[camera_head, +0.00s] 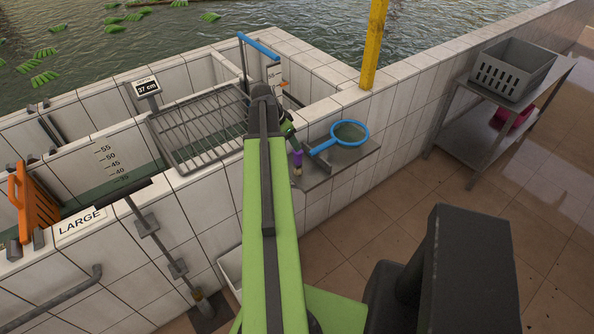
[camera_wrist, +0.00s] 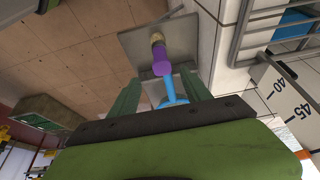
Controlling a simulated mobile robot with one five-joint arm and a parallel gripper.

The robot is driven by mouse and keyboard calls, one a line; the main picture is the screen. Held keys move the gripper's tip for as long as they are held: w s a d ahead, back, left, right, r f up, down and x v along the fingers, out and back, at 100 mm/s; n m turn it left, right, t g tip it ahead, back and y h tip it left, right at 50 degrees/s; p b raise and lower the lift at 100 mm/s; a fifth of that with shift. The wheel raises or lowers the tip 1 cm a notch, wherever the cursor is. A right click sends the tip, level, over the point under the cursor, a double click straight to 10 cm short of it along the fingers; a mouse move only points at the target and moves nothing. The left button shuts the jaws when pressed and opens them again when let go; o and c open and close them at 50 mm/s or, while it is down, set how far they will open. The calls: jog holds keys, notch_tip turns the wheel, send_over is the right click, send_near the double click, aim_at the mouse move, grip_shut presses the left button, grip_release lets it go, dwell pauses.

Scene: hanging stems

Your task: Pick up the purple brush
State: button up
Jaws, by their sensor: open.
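The purple brush (camera_head: 298,158) is on a small grey shelf (camera_head: 345,158) fixed to the tiled wall, with its tan bristle end nearer the shelf's front edge. In the wrist view the brush (camera_wrist: 161,60) appears ahead of and roughly between the fingertips. My gripper (camera_wrist: 161,78) is open, with one finger on each side and nothing held. In the head view my arm partly hides the gripper, and I cannot tell exactly how far the fingers are from the brush.
A blue hand net (camera_head: 349,134) lies on the same shelf beside the brush; its blue handle (camera_wrist: 173,92) also shows between my fingers. A metal rack (camera_head: 200,128) spans the tank at left. A grey crate (camera_head: 514,68) sits on a cart at right. Floor at right is clear.

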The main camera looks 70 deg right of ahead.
aim_at(298, 154)
jog(key=b+x, duration=0.8)
jog(key=x, duration=0.2)
jog(key=shift+d+f, duration=0.1)
jog(key=shift+d, duration=0.05)
jog(key=shift+c, duration=0.2)
grip_shut()
